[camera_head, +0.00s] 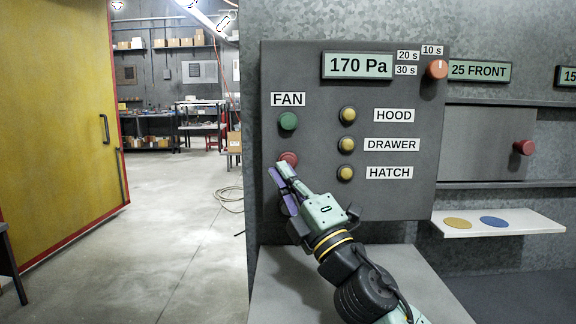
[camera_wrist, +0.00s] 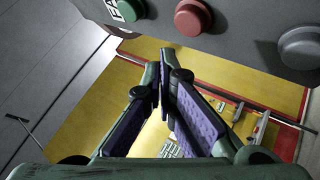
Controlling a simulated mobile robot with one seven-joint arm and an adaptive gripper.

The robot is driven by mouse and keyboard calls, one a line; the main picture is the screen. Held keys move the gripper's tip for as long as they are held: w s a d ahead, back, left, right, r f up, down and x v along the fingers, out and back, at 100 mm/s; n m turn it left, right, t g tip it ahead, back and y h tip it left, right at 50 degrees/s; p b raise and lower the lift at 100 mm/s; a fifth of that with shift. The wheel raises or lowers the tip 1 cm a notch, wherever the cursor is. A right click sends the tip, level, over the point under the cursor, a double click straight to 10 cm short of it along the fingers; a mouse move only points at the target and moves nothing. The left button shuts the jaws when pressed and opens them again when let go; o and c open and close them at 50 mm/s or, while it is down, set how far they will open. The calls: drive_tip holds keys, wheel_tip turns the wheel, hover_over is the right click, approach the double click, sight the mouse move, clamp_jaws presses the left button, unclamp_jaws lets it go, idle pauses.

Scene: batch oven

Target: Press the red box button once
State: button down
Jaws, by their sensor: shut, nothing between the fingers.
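On the grey panel, a round red button (camera_head: 288,159) sits below the green button (camera_head: 288,121) under the FAN label. That second button is mostly hidden behind my gripper in the head view. My gripper (camera_head: 281,170) is shut and empty, its tips just below the upper red button in the head view. In the wrist view the gripper tips (camera_wrist: 166,54) lie below the red button, with a gap showing; contact cannot be confirmed.
Yellow buttons (camera_head: 347,145) labelled HOOD, DRAWER and HATCH stand to the right. A yellow door (camera_head: 62,120) stands left; the floor between is open.

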drive_tip(key=s, duration=0.3)
drive_tip(key=shift+b, duration=0.3)
drive_tip(key=shift+f, duration=0.1)
idle(0.4)
